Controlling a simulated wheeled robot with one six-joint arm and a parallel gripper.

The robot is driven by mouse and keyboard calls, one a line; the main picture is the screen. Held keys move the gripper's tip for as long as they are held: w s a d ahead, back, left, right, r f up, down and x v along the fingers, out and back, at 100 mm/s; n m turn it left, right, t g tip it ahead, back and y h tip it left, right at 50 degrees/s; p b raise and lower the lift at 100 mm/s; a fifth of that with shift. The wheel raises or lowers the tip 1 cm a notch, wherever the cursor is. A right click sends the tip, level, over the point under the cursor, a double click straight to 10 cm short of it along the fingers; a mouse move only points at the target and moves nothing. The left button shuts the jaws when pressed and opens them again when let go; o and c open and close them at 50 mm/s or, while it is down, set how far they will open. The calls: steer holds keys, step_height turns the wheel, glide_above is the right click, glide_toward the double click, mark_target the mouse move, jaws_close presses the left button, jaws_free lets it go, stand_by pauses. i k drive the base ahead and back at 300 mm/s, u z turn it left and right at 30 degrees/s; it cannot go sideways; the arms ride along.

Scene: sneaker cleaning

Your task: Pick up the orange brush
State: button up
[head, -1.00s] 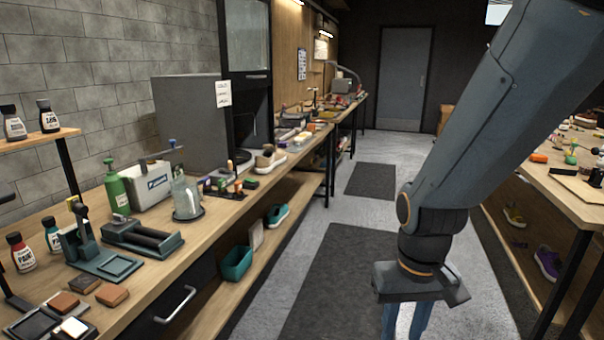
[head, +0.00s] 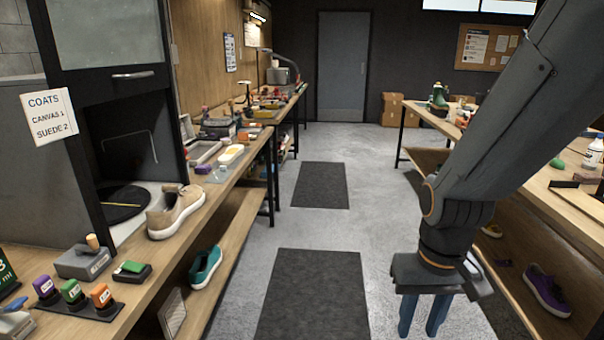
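I cannot pick out an orange brush for certain. An orange-topped block with a label (head: 101,295) stands on the left bench beside a green-topped one (head: 72,292) and a purple-topped one (head: 45,287). A small orange item (head: 243,137) lies farther along the left side, too small to identify. My gripper (head: 420,325) hangs over the floor at the lower right, blue fingers pointing down, with a gap between them and nothing visible in it. It is apart from both benches.
A beige sneaker (head: 175,210) stands on the left bench (head: 148,258) by a dark open cabinet. A teal shoe (head: 206,267) is on the shelf below. The right bench (head: 560,205) stands beyond my arm. The aisle with dark mats (head: 315,300) is clear towards the grey door (head: 342,68).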

mark_target(243, 137)
steer(key=z, duration=0.1)
steer(key=i, duration=1.8)
steer(key=u, duration=0.5)
steer(key=i, duration=1.8)
steer(key=u, duration=0.7)
steer(key=i, duration=0.55)
steer(key=u, duration=0.05)
